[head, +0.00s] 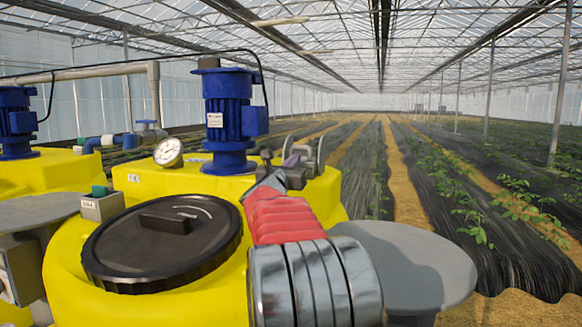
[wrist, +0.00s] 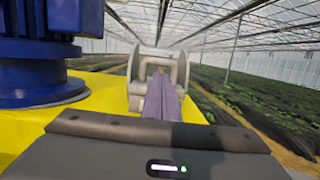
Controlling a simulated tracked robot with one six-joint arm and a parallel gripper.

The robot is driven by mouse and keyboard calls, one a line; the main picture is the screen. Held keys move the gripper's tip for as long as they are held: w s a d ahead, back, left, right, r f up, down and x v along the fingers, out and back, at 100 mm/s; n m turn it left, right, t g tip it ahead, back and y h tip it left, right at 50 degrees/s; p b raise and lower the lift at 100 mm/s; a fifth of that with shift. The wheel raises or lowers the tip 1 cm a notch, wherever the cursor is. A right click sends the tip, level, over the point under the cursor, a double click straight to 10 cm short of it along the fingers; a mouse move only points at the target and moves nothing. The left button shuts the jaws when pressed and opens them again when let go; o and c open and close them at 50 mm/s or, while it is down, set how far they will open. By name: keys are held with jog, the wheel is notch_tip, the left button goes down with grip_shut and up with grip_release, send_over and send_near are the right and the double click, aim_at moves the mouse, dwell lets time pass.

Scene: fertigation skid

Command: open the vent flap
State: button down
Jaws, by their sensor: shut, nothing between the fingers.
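A grey fitting, which I take to be the vent flap (wrist: 137,88), stands on the yellow tank top, with a rounded disc-like part on each side and a bar across its top. It also shows in the head view (head: 320,150), just right of the blue motor. My gripper (wrist: 160,75) is shut, its purple-grey fingers side by side and pointing at the middle of the fitting. In the head view my gripper (head: 291,145) overlaps the fitting's left side. Whether the fingertips touch it I cannot tell, as they cover its middle.
A blue motor (head: 228,120) rises close to the left of my gripper, with a pressure gauge (head: 168,152) beyond it. A large black lid (head: 162,240) tops the near yellow tank (head: 65,270). Crop rows (head: 470,190) lie to the right.

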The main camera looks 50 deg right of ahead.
aim_at(301, 149)
jog(key=shift+x, duration=1.6)
jog(key=shift+d+r, duration=0.15)
jog(key=shift+r, duration=0.5)
jog(key=d+r, duration=0.1)
jog(key=r, duration=0.1)
jog(key=w+d+r, duration=0.1)
jog(key=d+r, duration=0.2)
jog(key=r, duration=0.1)
jog(key=shift+w+d+r, duration=0.25)
jog(key=shift+w+d, duration=0.05)
jog(key=shift+w, duration=0.25)
jog(key=shift+r, duration=0.1)
jog(key=shift+a, duration=0.15)
dwell(0.3)
jog(key=v, duration=1)
dwell(0.4)
